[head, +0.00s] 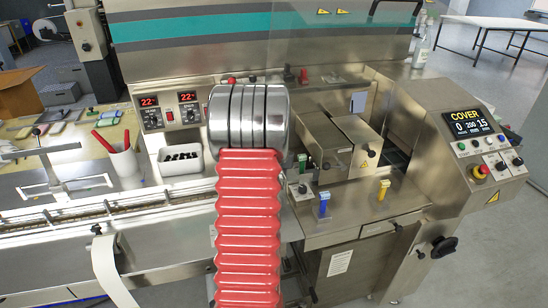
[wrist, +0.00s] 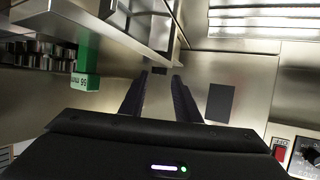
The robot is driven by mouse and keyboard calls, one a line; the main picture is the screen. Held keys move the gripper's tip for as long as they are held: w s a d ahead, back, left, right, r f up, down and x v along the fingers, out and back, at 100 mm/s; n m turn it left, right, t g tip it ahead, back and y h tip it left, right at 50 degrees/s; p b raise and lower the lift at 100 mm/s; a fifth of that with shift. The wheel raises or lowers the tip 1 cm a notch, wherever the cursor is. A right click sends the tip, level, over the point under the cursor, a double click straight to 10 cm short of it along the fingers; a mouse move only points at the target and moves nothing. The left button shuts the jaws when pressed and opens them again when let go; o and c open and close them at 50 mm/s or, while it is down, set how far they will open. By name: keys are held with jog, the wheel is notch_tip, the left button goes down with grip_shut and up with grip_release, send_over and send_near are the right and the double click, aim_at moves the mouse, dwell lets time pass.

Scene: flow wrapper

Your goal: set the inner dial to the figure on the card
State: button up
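My gripper (wrist: 160,78) shows in the wrist view with its two black fingers apart and nothing seen between them. It points into a steel-walled space; in the head view it is hidden behind my arm. A small pale rectangle (head: 358,102), perhaps the card, is behind the clear cover; no figure can be read on it. A dark blank rectangle (wrist: 220,103) is on the steel to the right of the fingers. A black dial (wrist: 312,155) is at the wrist view's lower right edge, partly cut off. I cannot tell whether it is the inner dial.
Blue (head: 323,205) and yellow (head: 383,190) clamps stand on the steel deck. The control panel (head: 468,125) reads COVER. Two red displays (head: 149,100) have knobs below. A clear cover (head: 330,50) stands above the deck.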

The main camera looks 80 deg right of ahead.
jog(key=v, duration=1)
jog(key=shift+w, duration=0.15)
jog(key=w+a+r+n+g, duration=0.1)
jog(key=w+a+r, duration=0.45)
jog(key=a, duration=0.25)
jog(key=w+a+r+n, duration=0.2)
jog(key=w+a+r, duration=0.3)
jog(key=a+r, duration=0.25)
jog(key=w+a+f+n+t+y, duration=0.1)
jog(key=a+n+y, duration=0.5)
jog(key=a, duration=1.8)
jog(key=w+a+f+n+t+y, duration=0.2)
jog(key=a+n+t+y, duration=0.2)
jog(key=a, duration=1.9)
jog(key=n+y, duration=0.3)
jog(key=n, duration=0.1)
jog(key=shift+w+a, duration=0.35)
jog(key=shift+a, duration=0.05)
